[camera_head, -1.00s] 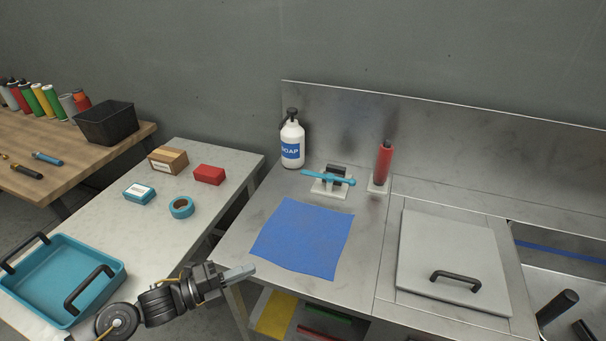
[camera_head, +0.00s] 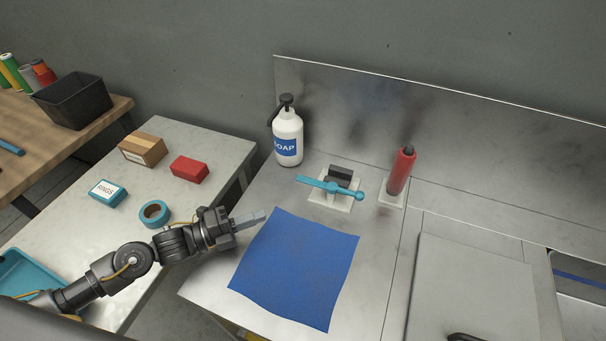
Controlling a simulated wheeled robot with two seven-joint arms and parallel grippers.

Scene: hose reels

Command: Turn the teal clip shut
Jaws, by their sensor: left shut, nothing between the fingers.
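The teal clip (camera_head: 318,185) is a long flat bar with a rounded knob at its right end. It lies across a dark block (camera_head: 340,174) on a small white base plate (camera_head: 330,202) on the steel counter. Whether the clip is latched cannot be told. My left gripper (camera_head: 262,216) is shut and empty, near the upper left corner of the blue cloth, left of and nearer than the clip, apart from it. My right gripper is not in view.
A white soap bottle (camera_head: 288,138) stands left of the clip. A red cylinder (camera_head: 401,172) stands on a white base to its right. The blue cloth (camera_head: 296,268) lies in front. A grey lid (camera_head: 470,285) covers the counter's right part. Teal tape (camera_head: 155,213) lies on the left table.

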